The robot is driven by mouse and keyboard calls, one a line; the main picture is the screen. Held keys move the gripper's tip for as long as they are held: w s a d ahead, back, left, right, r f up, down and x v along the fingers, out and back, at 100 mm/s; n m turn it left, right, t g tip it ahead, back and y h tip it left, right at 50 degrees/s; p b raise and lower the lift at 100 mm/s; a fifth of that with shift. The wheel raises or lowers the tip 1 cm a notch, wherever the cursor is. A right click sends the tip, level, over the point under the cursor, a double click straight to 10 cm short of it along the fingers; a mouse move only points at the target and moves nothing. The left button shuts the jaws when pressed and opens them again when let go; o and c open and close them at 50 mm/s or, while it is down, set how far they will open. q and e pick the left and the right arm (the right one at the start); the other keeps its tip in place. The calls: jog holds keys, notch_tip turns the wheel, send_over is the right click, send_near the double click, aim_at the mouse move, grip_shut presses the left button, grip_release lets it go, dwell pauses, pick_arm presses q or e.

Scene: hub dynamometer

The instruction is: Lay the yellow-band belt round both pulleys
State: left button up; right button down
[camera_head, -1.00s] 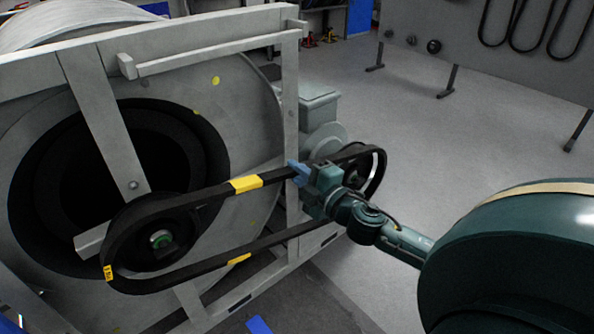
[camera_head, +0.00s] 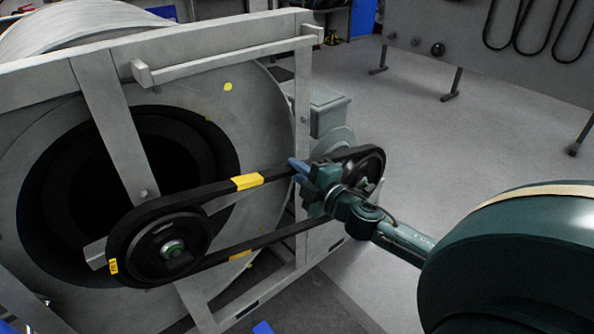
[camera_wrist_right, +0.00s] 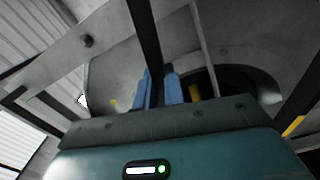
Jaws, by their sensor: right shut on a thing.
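The black belt with yellow bands (camera_head: 248,182) runs round the large left pulley (camera_head: 165,248) and the smaller right pulley (camera_head: 366,178). Its upper and lower runs both look straight between them. My right gripper (camera_head: 299,168) is at the upper run near the right pulley, shut on the belt. In the right wrist view, the blue fingertips (camera_wrist_right: 159,90) have the black belt (camera_wrist_right: 150,45) between them. The gripper hides part of the belt beside the right pulley. My left gripper is not in view.
A grey frame (camera_head: 112,125) with a large drum (camera_head: 262,115) stands behind the pulleys. A grey motor housing (camera_head: 328,110) sits behind the right pulley. More belts hang on a board (camera_head: 470,65) at the back right. Floor at right is clear.

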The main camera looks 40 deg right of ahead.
jog(key=shift+s+f, duration=0.1)
dwell(0.7)
jog(key=c, duration=1)
grip_release()
jog(key=shift+f, duration=0.1)
jog(key=shift+s, duration=0.15)
jog(key=shift+s+d, duration=0.2)
jog(key=shift+s, duration=2.25)
jog(key=shift+s+d, duration=0.2)
jog(key=shift+s, duration=2.25)
